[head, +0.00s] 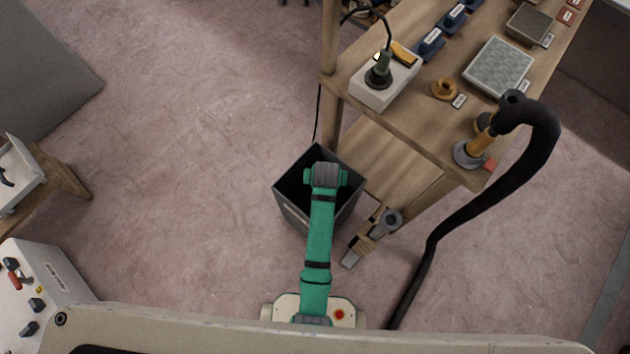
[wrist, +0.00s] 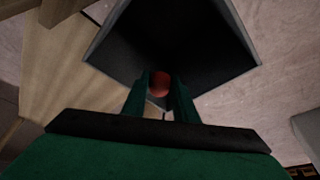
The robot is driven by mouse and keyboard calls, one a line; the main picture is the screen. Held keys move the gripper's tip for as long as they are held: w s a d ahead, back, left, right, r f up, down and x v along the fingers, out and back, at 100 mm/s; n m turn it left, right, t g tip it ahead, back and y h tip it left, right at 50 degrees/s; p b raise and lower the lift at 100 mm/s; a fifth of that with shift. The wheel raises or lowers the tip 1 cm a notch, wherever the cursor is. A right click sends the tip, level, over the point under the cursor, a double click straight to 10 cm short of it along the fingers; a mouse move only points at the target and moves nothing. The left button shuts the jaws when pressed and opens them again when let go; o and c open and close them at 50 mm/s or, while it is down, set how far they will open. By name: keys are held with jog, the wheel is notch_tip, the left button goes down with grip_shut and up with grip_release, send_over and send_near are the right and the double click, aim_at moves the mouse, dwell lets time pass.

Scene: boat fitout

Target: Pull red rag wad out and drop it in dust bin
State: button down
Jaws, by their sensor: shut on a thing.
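The dust bin (head: 292,207) is a dark grey, open-topped square box on the floor beside the workbench. My green arm reaches out over it in the head view, and the arm's end hides part of its opening and my gripper's fingers. In the wrist view, my gripper (wrist: 160,88) is shut on the red rag wad (wrist: 159,82), a small round red lump between the two green fingers. The dark inside of the bin (wrist: 190,35) lies behind the wad, so the wad is over the opening. How far it is above the bin's floor I cannot tell.
A grey metal fitting (head: 390,221) is near the bench's low end. The carpet left of the bin is clear.

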jog(key=shift+f, duration=2.65)
jog(key=c, duration=1.3)
grip_release()
jog(key=shift+c, duration=0.2)
jog(key=shift+r, duration=0.1)
jog(key=v, duration=1)
jog(key=shift+s+r, duration=0.2)
jog(key=shift+r, duration=0.1)
